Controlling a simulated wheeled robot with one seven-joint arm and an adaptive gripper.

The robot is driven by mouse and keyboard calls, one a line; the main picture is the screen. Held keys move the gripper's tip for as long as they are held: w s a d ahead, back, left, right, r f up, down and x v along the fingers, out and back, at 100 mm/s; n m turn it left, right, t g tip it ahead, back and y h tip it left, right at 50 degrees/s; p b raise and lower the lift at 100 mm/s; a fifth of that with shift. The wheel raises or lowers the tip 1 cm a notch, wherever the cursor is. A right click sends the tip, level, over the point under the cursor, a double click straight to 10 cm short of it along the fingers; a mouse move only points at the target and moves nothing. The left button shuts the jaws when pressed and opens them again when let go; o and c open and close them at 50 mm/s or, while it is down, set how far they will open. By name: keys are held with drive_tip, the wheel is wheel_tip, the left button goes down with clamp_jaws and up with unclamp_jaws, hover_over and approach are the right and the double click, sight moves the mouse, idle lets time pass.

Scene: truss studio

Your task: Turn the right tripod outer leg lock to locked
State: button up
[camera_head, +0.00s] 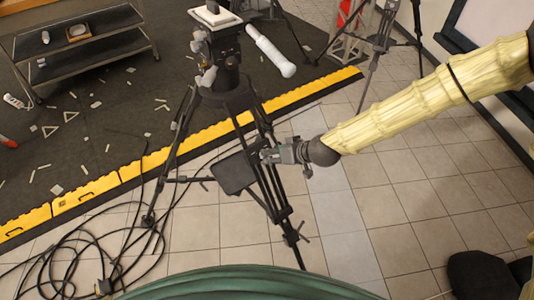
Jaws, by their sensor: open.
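A black tripod (230,95) stands in the middle of the head view, with a fluid head, a white top plate and a white pan handle (270,50). Its near right leg (276,190) runs down to the tiles. Small dark lock parts (291,232) show low on that leg; I cannot tell whether the outer leg lock is turned. My gripper (267,156) comes in from the right and is open beside the upper part of that leg. It partly covers the leg there, and contact cannot be made out.
Black cables (75,255) lie coiled on the floor at lower left. A yellow-edged dark mat (95,188) crosses behind the tripod. A grey cart (80,45) stands at upper left, and another tripod (383,30) at upper right. Tiles at right are mostly clear.

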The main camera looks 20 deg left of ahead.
drive_tip(key=shift+p+x, duration=0.6)
drive_tip(key=shift+x, duration=2)
drive_tip(key=c, duration=1)
